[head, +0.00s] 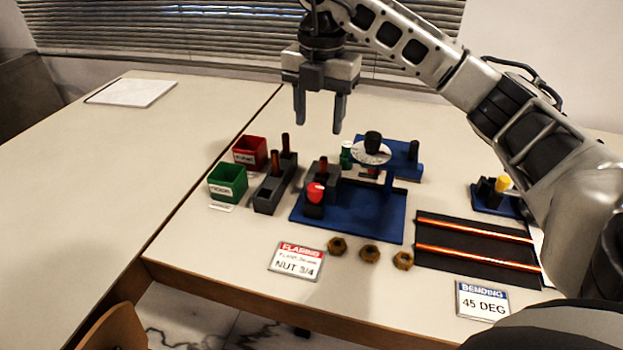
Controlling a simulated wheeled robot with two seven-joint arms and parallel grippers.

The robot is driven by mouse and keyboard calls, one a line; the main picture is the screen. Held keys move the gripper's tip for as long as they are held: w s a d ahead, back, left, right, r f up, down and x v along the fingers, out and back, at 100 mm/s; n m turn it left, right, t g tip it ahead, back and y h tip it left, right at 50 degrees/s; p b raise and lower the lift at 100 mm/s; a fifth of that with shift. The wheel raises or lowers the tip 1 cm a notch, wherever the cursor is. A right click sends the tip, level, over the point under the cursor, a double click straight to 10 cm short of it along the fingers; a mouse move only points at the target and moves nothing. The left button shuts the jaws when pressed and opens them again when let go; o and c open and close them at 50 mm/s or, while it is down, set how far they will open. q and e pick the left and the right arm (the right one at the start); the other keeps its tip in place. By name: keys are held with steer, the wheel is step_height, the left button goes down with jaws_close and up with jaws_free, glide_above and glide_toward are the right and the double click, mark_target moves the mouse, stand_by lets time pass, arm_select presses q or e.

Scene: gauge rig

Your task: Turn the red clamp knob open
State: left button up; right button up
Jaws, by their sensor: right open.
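The red clamp knob (315,192) sits on a dark clamp block at the front left of the blue rig base (352,220). My right gripper (319,115) points down above and behind the rig, with its two fingers apart and nothing between them. It is well clear of the red knob, higher and farther back in the picture. A copper-topped dark block (323,172) stands just behind the knob. A white dial (371,152) with a black knob is at the back of the rig. My left gripper does not show.
A red bin (250,152), a green bin (228,182) and a dark peg rack (276,185) stand left of the rig. Brass nuts (370,254) and a flaring card (297,261) lie in front. Copper tubes (474,257) lie on a black mat at right. The left table is mostly clear.

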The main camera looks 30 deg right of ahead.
mark_target(315, 187)
steer(key=f, duration=1.5)
steer(key=shift+w+a+f, duration=0.15)
steer(key=shift+a+f, duration=0.05)
steer(key=c, duration=1)
